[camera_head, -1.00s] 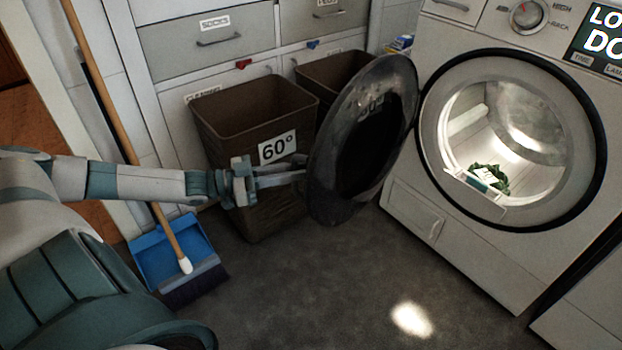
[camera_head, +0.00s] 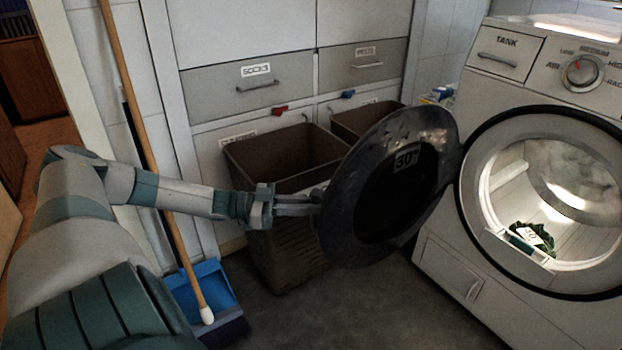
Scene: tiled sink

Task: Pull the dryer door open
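The dryer door (camera_head: 345,208) is a round dark disc with a dark hollow inner side. It stands swung wide open to the left of the white dryer (camera_head: 447,265). The round drum opening (camera_head: 487,215) is uncovered, and a green item (camera_head: 540,238) with a pale label lies inside. My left gripper (camera_head: 318,200) reaches in from the left, its fingers at the door's left edge. The door hides the fingertips, so I cannot tell whether they grip it. My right gripper is not in view.
Brown bins (camera_head: 280,150) stand behind the door and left arm, below drawers (camera_head: 245,93). A blue dustpan (camera_head: 215,285) and a wooden broom handle (camera_head: 150,150) stand at the left wall. Grey floor (camera_head: 370,315) in front is clear.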

